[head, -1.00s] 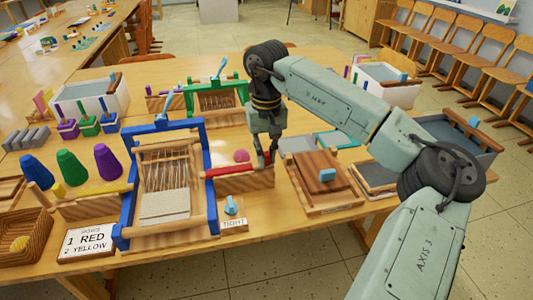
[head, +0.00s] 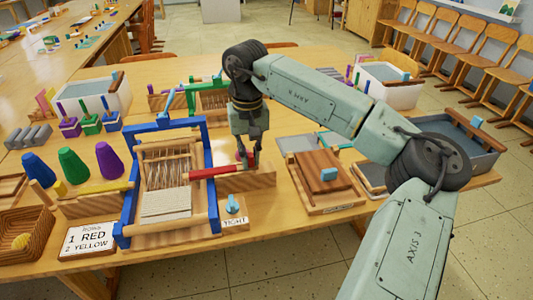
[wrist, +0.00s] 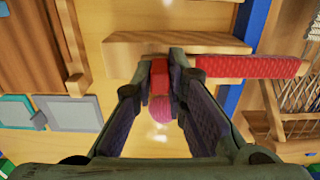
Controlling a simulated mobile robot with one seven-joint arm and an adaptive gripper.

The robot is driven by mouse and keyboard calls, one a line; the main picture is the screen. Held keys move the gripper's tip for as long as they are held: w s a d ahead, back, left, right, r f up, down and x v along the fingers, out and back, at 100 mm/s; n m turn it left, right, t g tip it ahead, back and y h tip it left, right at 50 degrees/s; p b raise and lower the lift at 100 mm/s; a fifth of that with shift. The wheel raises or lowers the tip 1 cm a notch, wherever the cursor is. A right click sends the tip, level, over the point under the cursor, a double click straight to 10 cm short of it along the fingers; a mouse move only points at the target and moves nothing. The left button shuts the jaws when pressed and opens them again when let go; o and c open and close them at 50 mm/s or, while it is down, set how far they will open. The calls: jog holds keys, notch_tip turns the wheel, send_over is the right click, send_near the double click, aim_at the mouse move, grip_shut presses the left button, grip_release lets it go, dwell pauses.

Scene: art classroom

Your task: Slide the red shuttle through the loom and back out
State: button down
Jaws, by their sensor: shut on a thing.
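The red shuttle (head: 208,172) lies level at the right side of the blue-framed loom (head: 209,150). My gripper (head: 247,166) is shut on its right end. In the wrist view, my fingers (wrist: 173,72) pinch the red end, and the shuttle's long red body (wrist: 255,68) runs right across the blue post (wrist: 242,35). Its far end reaches the loom's side by the threads (wrist: 292,92). How far it goes between the threads cannot be told.
A wooden block (head: 250,182) stands by the shuttle. A pink ball (wrist: 160,109) shows between my fingers, beyond them. A yellow shuttle (head: 97,188) lies left of the loom. A wooden board (head: 318,172) lies right.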

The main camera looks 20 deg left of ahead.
aim_at(211, 171)
jog(key=s+a, duration=0.1)
jog(key=a, duration=0.1)
jog(key=s+a, duration=0.2)
jog(key=a, duration=0.1)
jog(key=s+a, duration=0.2)
jog(key=a, duration=0.1)
jog(key=shift+s, duration=0.2)
jog(key=shift+a, duration=0.1)
jog(key=c, duration=1.7)
grip_release()
jog(key=shift+s+a, duration=0.1)
jog(key=shift+o, duration=0.5)
jog(key=shift+r, duration=0.2)
notch_tip(211, 171, up, 12)
jog(key=shift+f, duration=0.15)
